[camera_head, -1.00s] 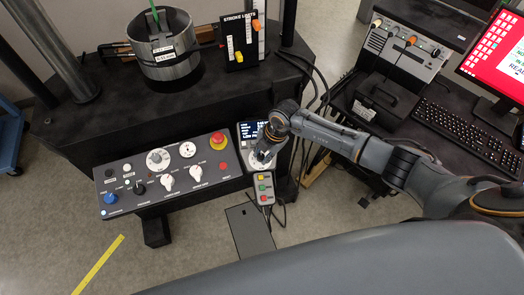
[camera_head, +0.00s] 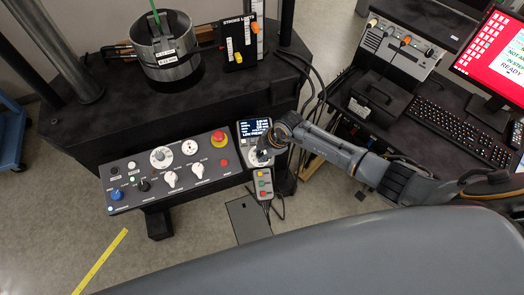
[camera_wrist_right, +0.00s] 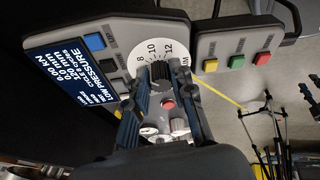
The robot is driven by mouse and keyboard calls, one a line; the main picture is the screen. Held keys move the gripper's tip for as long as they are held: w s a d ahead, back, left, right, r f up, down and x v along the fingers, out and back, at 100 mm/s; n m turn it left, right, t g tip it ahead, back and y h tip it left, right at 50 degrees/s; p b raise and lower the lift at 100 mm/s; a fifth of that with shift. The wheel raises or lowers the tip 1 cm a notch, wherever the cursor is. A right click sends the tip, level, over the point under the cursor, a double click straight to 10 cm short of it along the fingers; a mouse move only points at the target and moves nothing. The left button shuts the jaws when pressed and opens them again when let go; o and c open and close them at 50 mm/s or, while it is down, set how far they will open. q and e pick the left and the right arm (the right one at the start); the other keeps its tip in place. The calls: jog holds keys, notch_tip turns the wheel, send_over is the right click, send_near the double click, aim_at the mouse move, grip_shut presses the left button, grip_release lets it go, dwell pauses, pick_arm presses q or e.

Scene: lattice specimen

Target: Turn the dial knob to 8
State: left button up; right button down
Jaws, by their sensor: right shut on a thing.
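The dial is on the small grey control box with a dark display. In the right wrist view its white scale plate (camera_wrist_right: 138,55) shows the numbers 8, 10 and 12, and its dark ribbed knob (camera_wrist_right: 160,73) sits in front of the plate. My right gripper (camera_wrist_right: 163,82) is shut on the knob, with a finger on either side. My left gripper is not in view.
The box's display (camera_wrist_right: 76,80) includes the words LOW PRESSURE. A box with green, red and yellow buttons (camera_head: 263,183) hangs just below. The main control panel (camera_head: 165,172) with several knobs and a red stop button (camera_head: 219,138) is at the left. A keyboard (camera_head: 459,131) lies at the right.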

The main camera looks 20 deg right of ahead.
jog(key=c, duration=1.1)
grip_release()
jog(key=v, duration=1.2)
